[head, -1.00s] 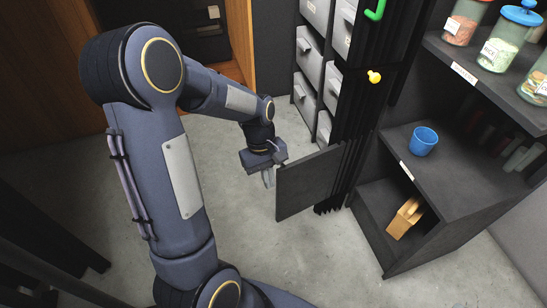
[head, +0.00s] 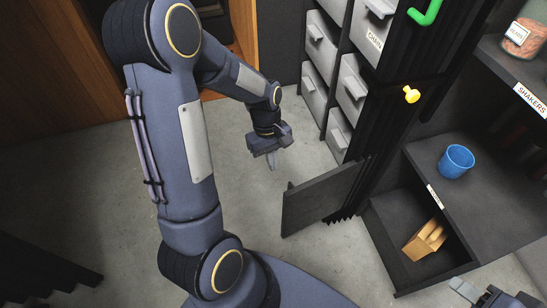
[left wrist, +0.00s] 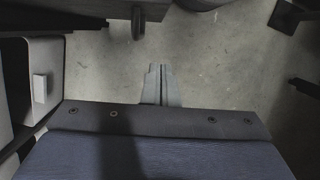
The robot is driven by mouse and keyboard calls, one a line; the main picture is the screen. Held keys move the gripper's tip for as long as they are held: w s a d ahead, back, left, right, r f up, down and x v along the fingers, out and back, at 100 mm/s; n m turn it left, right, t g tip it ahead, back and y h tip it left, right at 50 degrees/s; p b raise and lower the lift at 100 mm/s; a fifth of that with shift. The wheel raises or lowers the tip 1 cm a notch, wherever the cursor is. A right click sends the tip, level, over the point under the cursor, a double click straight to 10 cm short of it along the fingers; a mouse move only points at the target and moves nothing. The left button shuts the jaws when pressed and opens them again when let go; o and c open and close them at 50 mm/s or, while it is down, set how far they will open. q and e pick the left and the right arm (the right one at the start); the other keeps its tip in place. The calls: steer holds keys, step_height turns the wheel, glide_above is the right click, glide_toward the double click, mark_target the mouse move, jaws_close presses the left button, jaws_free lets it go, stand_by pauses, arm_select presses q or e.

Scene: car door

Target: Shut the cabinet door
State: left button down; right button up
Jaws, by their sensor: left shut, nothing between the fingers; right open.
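The cabinet door (head: 318,202) is a dark grey panel standing open at the foot of the shelf unit, swung out to the left over the floor. A small knob (head: 290,185) shows near its free edge. The low compartment (head: 385,225) beside it is open to view. My left gripper (head: 272,164) is shut and empty, pointing down, just beyond the door's free edge and apart from it. Its closed fingers also show in the left wrist view (left wrist: 161,82). My right gripper (head: 482,292) is open and partly cut off at the bottom right.
A wooden block-like item (head: 425,240) sits in the low compartment, with a blue cup (head: 456,161) on the shelf above. Grey drawers (head: 352,85) stand at the back. A yellow knob (head: 411,94) and green hook (head: 426,12) are on the dark post. The concrete floor (head: 245,190) is clear.

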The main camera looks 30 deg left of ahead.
arm_select(q)
steer(key=s+d+f+b, duration=0.2)
steer(key=d+f, duration=0.2)
steer(key=f, duration=0.2)
steer(key=shift+s+d+b, duration=0.35)
steer(key=shift+d, duration=0.05)
